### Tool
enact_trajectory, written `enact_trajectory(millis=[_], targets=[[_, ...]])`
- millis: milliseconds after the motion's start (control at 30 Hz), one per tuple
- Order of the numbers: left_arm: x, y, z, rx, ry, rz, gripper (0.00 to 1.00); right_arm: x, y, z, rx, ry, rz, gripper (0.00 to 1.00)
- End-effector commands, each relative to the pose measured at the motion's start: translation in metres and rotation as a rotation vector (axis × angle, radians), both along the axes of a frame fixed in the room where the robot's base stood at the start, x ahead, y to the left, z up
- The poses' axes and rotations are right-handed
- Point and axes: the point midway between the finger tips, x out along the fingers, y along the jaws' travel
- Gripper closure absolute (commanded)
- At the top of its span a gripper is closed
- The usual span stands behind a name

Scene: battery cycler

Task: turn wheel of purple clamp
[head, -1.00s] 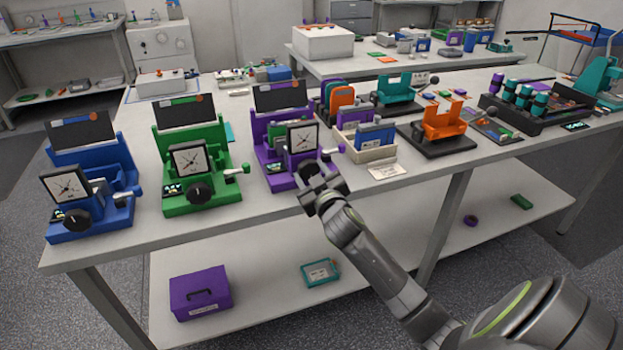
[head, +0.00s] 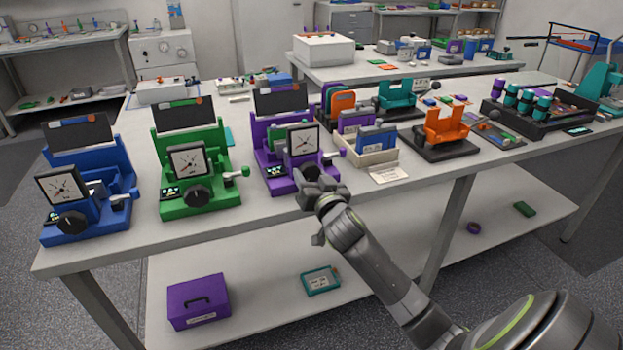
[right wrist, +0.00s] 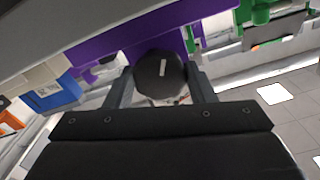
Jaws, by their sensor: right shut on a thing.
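The purple clamp (head: 271,160) stands on the bench, with a dial gauge (head: 302,140) on its front and a small lit display at its lower left. My right gripper (head: 309,183) is at the front of the clamp. In the right wrist view its two fingers (right wrist: 160,88) stand on either side of the black wheel (right wrist: 159,75), which has a white mark, and they are shut on it. My left gripper is not in view.
A green clamp (head: 186,203) and a blue clamp (head: 75,236) stand to the left. A cream bin (head: 372,158) and an orange holder (head: 446,128) stand to the right. The lower shelf holds a purple box (head: 198,301) and a teal device (head: 320,280).

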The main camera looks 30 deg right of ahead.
Motion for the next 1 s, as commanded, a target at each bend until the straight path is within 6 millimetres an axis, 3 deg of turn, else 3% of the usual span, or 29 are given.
enact_trajectory(millis=[500,533,667,1000], targets=[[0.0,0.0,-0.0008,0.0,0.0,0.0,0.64,-0.0007,-0.0004,-0.0036,0.022,0.003,-0.002,0.73],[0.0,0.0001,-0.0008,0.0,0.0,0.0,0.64,-0.0007,-0.0004,-0.0036,0.021,0.003,-0.002,0.48],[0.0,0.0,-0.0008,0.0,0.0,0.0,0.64,-0.0006,-0.0004,-0.0027,0.02,0.002,-0.001,0.31],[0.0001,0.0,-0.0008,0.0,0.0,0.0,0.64,-0.0018,0.0003,-0.001,0.018,-0.002,0.0,0.29]])
